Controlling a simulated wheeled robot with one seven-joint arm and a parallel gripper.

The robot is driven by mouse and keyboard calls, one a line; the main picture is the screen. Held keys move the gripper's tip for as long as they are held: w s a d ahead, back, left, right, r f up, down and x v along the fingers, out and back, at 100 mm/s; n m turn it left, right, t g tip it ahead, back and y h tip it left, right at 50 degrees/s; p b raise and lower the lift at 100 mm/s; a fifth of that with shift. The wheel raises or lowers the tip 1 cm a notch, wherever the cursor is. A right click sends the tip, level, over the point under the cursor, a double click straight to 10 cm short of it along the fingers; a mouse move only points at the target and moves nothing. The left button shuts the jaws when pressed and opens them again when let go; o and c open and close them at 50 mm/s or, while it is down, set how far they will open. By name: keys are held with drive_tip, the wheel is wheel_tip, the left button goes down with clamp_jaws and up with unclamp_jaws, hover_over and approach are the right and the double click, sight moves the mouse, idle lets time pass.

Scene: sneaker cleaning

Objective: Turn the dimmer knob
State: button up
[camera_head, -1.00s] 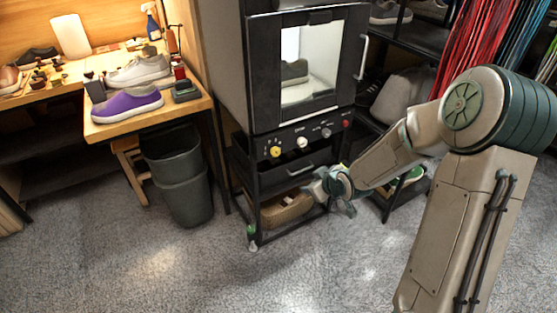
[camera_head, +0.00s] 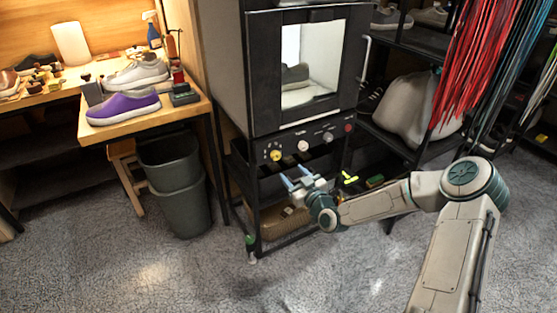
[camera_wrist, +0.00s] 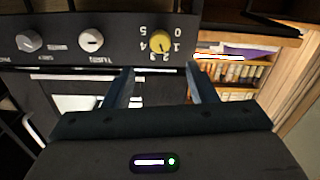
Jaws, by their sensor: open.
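A yellow knob (camera_head: 275,155) with a printed number scale sits at the left end of the black cabinet's control panel (camera_head: 315,138). I take it as the dimmer knob, though its label is not clear. In the wrist view the yellow knob (camera_wrist: 160,41) appears upside down, with numbers 0 to 5 around it and a dark pointer line near the low numbers. My gripper (camera_head: 294,177) is open and empty, in front of and below the panel. In the wrist view its fingertips (camera_wrist: 160,70) straddle the knob's line but stay apart from it.
A white knob (camera_head: 303,146), a grey knob (camera_head: 327,137) and a red button (camera_head: 348,127) share the panel. The cabinet window (camera_head: 310,62) shows a shoe inside. A lower shelf holds a basket (camera_head: 285,220). A grey bin (camera_head: 180,185) stands left; the floor in front is clear.

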sight(277, 158)
drive_tip(key=x, duration=1)
drive_tip(key=shift+w+a+b, duration=0.1)
drive_tip(key=shift+a+b, duration=0.05)
drive_tip(key=shift+b, duration=0.2)
drive_tip(key=shift+f, duration=0.1)
drive_tip(key=c, duration=1)
